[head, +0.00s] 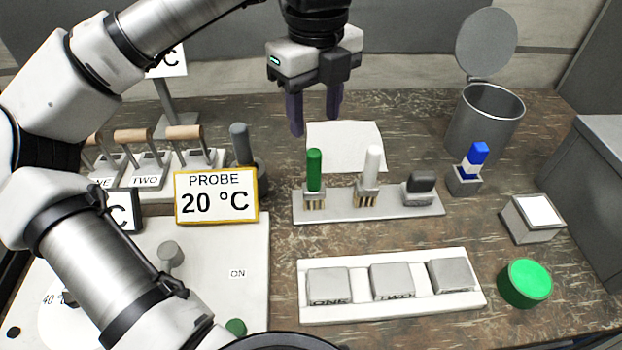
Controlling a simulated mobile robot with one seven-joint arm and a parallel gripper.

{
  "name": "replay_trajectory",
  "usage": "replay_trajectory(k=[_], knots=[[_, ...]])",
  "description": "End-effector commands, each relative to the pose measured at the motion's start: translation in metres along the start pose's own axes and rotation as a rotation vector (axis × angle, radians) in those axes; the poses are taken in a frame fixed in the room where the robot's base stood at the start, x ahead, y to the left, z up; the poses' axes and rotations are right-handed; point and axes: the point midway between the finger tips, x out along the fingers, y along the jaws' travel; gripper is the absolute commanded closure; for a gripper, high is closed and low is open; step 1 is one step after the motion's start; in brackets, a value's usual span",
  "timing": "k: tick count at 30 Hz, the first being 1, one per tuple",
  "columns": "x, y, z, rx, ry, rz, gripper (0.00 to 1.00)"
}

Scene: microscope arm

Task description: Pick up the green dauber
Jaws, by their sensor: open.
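The green dauber (314,170) stands upright in the left holder of a grey rack (335,209) in the head view. My gripper (315,112) hangs above and behind it, fingers pointing down. The gripper is open and empty, and it appears apart from the dauber. A white dauber (373,165) stands upright in the middle holder of the same rack. A dark grey block-shaped piece (421,182) sits at the rack's right end.
A blue-topped piece (474,161) in a small holder and an open grey bin (484,118) stand at the right. A PROBE sign (216,195) stands left of the rack. A green round container (525,282) and a three-block panel (392,310) are in front.

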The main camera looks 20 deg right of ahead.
Motion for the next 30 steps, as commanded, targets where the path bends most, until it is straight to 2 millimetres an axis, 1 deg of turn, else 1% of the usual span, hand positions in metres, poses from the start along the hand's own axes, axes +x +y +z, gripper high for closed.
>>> replay_trajectory(k=[1, 3, 6, 9, 16, 20, 24, 27, 30], knots=[[0.010, 0.001, 0.000, 0.003, 0.005, 0.002, 0.52], [0.024, 0.001, 0.000, 0.002, 0.005, 0.001, 0.52], [0.042, 0.001, 0.000, 0.002, 0.005, 0.001, 0.52], [0.054, 0.001, 0.000, 0.001, 0.003, 0.001, 0.52], [0.067, 0.001, 0.000, 0.000, 0.004, 0.000, 0.52], [0.082, 0.001, -0.001, 0.001, 0.006, 0.000, 0.52], [0.102, 0.001, -0.001, 0.001, 0.005, 0.001, 0.52], [0.110, 0.001, -0.001, 0.001, 0.003, 0.000, 0.52], [0.113, 0.001, 0.000, 0.001, 0.001, 0.000, 0.52]])
